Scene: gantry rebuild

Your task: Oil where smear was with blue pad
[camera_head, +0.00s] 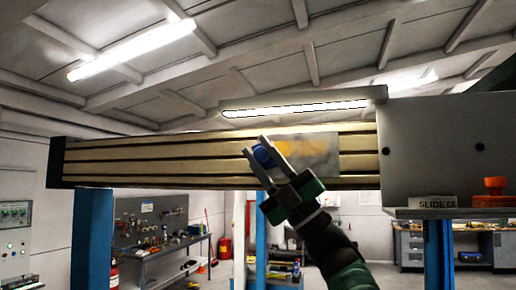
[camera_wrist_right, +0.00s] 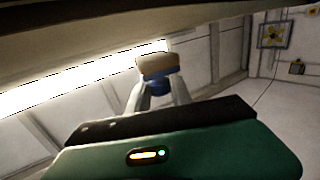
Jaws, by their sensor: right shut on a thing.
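My right gripper (camera_head: 272,157) is raised in front of the pale grooved beam and shut on a blue pad (camera_head: 263,157). In the right wrist view the gripper (camera_wrist_right: 160,90) holds the pad by its blue part (camera_wrist_right: 161,84), and a tan block-like face (camera_wrist_right: 157,65) points away from the fingers. A yellowish patch (camera_head: 297,146) shows on a grey plate (camera_head: 322,155) of the beam, just right of the pad. I cannot tell whether the pad touches the beam. My left gripper is not in view.
The beam (camera_head: 150,160) runs across to a grey housing (camera_head: 440,140) at right. Below the housing are a "SLIDE OIL" label (camera_head: 434,202) and an orange knob-like part (camera_head: 495,190). Blue posts (camera_head: 92,240) stand below. A workbench (camera_head: 165,247) stands behind at left.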

